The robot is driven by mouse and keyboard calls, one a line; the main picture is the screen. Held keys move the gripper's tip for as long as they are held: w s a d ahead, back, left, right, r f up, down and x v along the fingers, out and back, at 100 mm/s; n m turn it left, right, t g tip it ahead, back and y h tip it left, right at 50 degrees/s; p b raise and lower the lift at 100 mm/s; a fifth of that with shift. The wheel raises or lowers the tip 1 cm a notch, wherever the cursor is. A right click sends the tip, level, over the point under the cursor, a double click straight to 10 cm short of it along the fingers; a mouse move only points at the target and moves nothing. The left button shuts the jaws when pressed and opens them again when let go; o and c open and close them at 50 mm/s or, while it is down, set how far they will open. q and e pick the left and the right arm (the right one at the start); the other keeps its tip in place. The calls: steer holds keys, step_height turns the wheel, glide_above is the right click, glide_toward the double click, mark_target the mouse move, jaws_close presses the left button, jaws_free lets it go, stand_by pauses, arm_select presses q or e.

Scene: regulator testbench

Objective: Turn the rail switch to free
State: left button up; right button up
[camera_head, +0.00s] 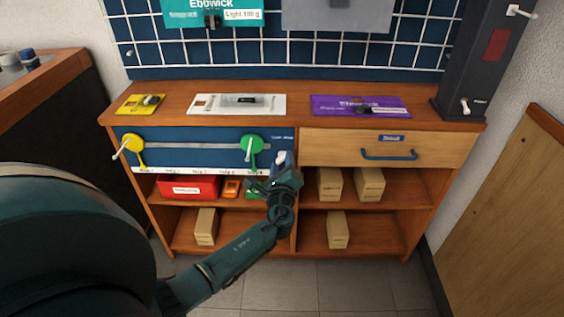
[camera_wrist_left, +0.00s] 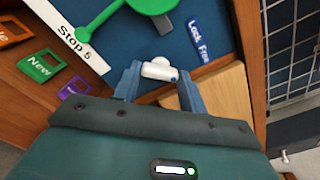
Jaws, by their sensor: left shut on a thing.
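The rail switch is a small white knob (camera_wrist_left: 158,70) with a blue mark on it, on the blue panel in the left wrist view. A blue label reading "Lock Free" (camera_wrist_left: 200,38) is beside it. My left gripper (camera_head: 281,160) is at the right end of the blue rail panel (camera_head: 195,148) in the head view. Its two pale blue fingers are shut on the knob, one on each side. In the head view the gripper mostly covers the knob. Which word the switch points to I cannot tell. My right gripper is not in view.
A green lever (camera_head: 252,145) sits on the rail just left of my gripper, and a yellow lever (camera_head: 132,143) at its left end. A drawer with a blue handle (camera_head: 389,155) is to the right. Red (camera_head: 188,187) and orange boxes and several tan blocks stand on shelves below.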

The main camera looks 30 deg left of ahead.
arm_select(q)
steer(key=shift+r, duration=0.1)
stand_by(0.3)
steer(key=o, duration=1)
steer(key=shift+s+d, duration=0.25)
steer(key=shift+s, duration=0.2)
steer(key=p+v, duration=0.2)
steer(key=v, duration=1)
steer(key=shift+s, duration=0.1)
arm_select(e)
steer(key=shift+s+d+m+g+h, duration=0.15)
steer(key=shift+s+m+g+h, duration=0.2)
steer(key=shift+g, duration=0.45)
